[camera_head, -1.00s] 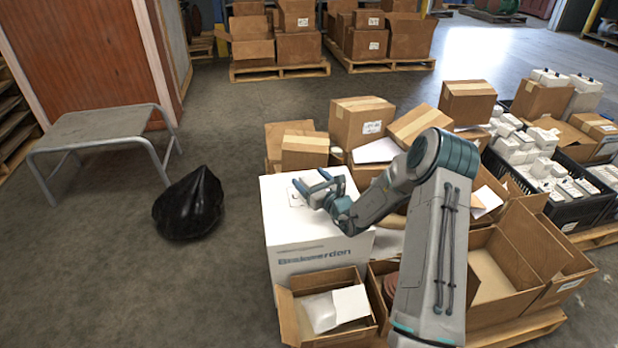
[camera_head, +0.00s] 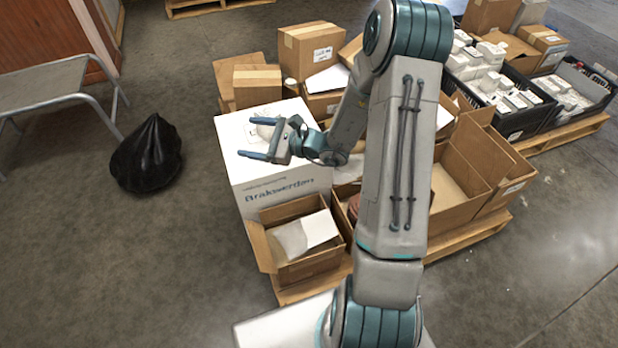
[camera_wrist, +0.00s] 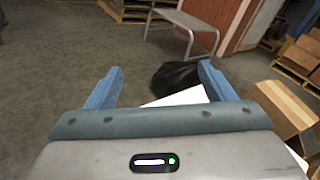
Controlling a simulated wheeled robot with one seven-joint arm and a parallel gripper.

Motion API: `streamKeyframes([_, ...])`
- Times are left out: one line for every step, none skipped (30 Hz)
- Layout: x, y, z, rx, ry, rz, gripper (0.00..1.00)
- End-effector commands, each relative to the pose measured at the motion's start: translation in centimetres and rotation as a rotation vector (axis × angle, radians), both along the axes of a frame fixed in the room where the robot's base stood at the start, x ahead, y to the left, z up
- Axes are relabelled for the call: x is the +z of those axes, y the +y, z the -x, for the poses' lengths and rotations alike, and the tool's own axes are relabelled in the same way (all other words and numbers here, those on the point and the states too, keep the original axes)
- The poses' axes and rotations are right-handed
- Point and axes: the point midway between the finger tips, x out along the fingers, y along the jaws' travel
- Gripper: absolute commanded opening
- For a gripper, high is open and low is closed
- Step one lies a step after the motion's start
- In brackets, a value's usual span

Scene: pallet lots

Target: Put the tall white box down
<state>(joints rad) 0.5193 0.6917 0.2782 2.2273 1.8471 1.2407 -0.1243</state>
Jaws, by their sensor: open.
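The tall white box (camera_head: 290,184) stands upright at the left end of the pallet, with printed lettering on its front face. A strip of its white top (camera_wrist: 186,97) shows in the wrist view, behind the gripper body. My gripper (camera_head: 246,138) is open and empty in the head view, over or in front of the box's top; the exact gap is unclear. In the wrist view its two blue fingers (camera_wrist: 160,85) are spread with nothing between them but floor, a black bag and the box edge beyond.
An open carton (camera_head: 262,250) stands in front of the white box. Closed cartons (camera_head: 312,52) stand behind it. A black bag (camera_head: 147,157) and a grey metal bench (camera_head: 50,82) are at left. Black crates (camera_head: 520,118) are at right. The floor at front left is clear.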

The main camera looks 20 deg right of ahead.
Motion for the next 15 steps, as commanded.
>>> streamKeyframes([1.2, 1.7, 1.7, 0.101, -0.03, 0.07, 0.76])
streamKeyframes([1.6, 2.5, 2.7, 0.159, -0.042, 0.111, 0.76])
streamKeyframes([2.2, 3.5, 4.2, 0.237, -0.062, 0.166, 0.76])
streamKeyframes([2.5, 4.2, 5.3, 0.293, -0.077, 0.208, 0.76])
streamKeyframes([2.8, 4.7, 6.5, 0.348, -0.09, 0.252, 0.76])
streamKeyframes([3.1, 5.3, 8.0, 0.42, -0.11, 0.309, 0.76])
streamKeyframes([3.4, 5.6, 9.2, 0.474, -0.124, 0.354, 0.76])
streamKeyframes([3.5, 5.9, 10.3, 0.526, -0.138, 0.4, 0.76])
streamKeyframes([3.7, 6.1, 11.8, 0.593, -0.158, 0.46, 0.76])
streamKeyframes([3.8, 6.2, 12.8, 0.643, -0.173, 0.507, 0.76])
streamKeyframes([4.0, 6.1, 13.9, 0.692, -0.19, 0.556, 0.76])
streamKeyframes([4.1, 6.0, 15.2, 0.754, -0.212, 0.62, 0.76])
streamKeyframes([4.2, 5.8, 16.2, 0.801, -0.228, 0.669, 0.76])
streamKeyframes([4.3, 5.6, 17.2, 0.845, -0.245, 0.718, 0.76])
streamKeyframes([4.4, 5.1, 18.3, 0.903, -0.268, 0.785, 0.76])
